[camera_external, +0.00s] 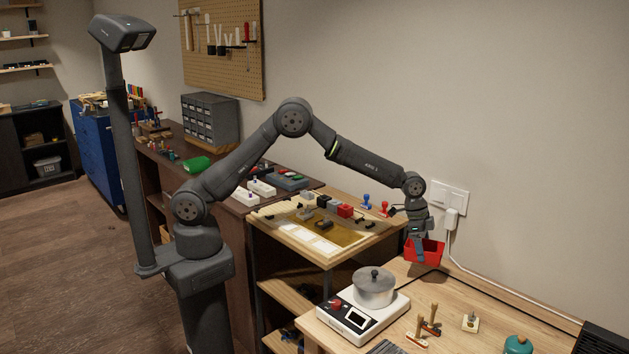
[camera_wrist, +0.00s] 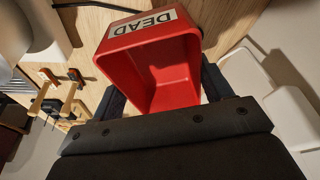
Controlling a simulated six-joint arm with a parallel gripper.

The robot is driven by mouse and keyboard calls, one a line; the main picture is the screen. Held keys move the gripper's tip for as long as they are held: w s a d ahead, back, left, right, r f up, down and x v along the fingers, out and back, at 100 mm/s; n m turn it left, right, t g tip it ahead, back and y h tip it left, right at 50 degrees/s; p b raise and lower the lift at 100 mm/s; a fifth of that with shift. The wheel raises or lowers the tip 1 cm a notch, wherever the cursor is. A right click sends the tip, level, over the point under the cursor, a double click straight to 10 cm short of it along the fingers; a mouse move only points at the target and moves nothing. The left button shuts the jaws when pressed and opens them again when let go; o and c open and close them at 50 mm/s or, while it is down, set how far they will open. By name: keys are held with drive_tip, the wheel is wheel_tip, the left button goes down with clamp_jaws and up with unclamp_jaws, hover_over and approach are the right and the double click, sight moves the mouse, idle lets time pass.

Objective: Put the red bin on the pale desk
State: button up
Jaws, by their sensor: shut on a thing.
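The red bin (camera_external: 424,253) is an open-topped box in my gripper (camera_external: 420,236), at the right of the external view. In the wrist view the red bin (camera_wrist: 158,62) shows its empty inside and a white label reading "DEAD". My gripper (camera_wrist: 160,92) is shut on it, with one finger on each side. The bin appears held above the back part of the pale desk (camera_external: 455,290), close to the wall. The exact gap between bin and desk cannot be told.
A white hot plate (camera_external: 362,318) with a lidded metal pot (camera_external: 374,288) stands on the desk's left part. Small wooden-handled tools (camera_external: 423,326), a small square block (camera_external: 471,322) and a teal jar (camera_external: 518,345) stand towards the front. A wall cable (camera_external: 450,245) hangs behind the bin.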

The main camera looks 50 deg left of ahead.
wheel_tip(320, 180, down, 8)
drive_tip(key=shift+f, duration=0.15)
idle(0.3)
drive_tip(key=o, duration=1)
drive_tip(key=shift+f, duration=0.1)
drive_tip(key=shift+o, duration=0.2)
drive_tip(key=v, duration=1.2)
